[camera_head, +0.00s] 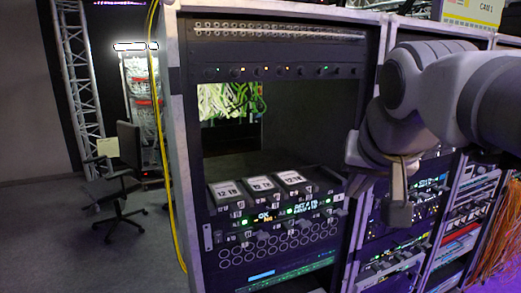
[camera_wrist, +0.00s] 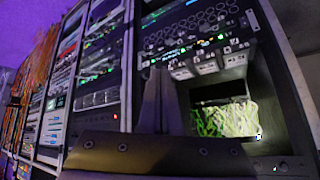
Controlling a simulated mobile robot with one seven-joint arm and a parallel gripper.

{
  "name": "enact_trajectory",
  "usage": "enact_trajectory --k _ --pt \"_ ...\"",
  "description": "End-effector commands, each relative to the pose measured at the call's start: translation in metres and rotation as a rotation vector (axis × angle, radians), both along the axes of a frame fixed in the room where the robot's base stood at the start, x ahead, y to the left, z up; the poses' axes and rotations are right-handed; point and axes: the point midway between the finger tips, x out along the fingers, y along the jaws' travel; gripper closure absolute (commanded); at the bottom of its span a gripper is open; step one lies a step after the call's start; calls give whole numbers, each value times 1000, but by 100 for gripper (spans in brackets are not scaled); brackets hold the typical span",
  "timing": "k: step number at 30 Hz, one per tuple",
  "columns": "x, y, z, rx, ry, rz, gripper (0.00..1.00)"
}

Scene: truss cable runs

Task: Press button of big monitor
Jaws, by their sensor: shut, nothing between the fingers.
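A large dark recess or screen (camera_head: 310,125) fills the upper middle of the nearest rack. Its left part shows bright green cables (camera_head: 225,101); I cannot tell whether this is a picture on a monitor or an opening. The same green patch shows in the wrist view (camera_wrist: 225,120), where the rack appears upside down. No monitor button can be made out for certain. My gripper (camera_head: 398,215) is shut and empty, pointing down in front of the rack's right post. Its fingers (camera_wrist: 155,90) also show in the wrist view, apart from the green patch.
Below the recess are three small labelled displays (camera_head: 260,184) and a panel of lit buttons (camera_head: 280,218). A row of small lights (camera_head: 240,71) runs above it. More racks (camera_head: 465,215) stand close on the right. An office chair (camera_head: 115,175) stands on open floor at left.

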Motion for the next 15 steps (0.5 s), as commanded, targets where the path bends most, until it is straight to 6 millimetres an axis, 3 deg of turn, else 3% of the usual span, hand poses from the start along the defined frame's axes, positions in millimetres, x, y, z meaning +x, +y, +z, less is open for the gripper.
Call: enact_trajectory --k 1,3,7,12,15 --pt "-18 1 -26 -15 31 29 100" --pt "-39 2 -57 -35 72 74 100" --pt "-74 4 -108 -65 137 148 100" --pt "-103 7 -149 -85 186 209 100" --pt "-110 7 -159 -90 199 224 100"
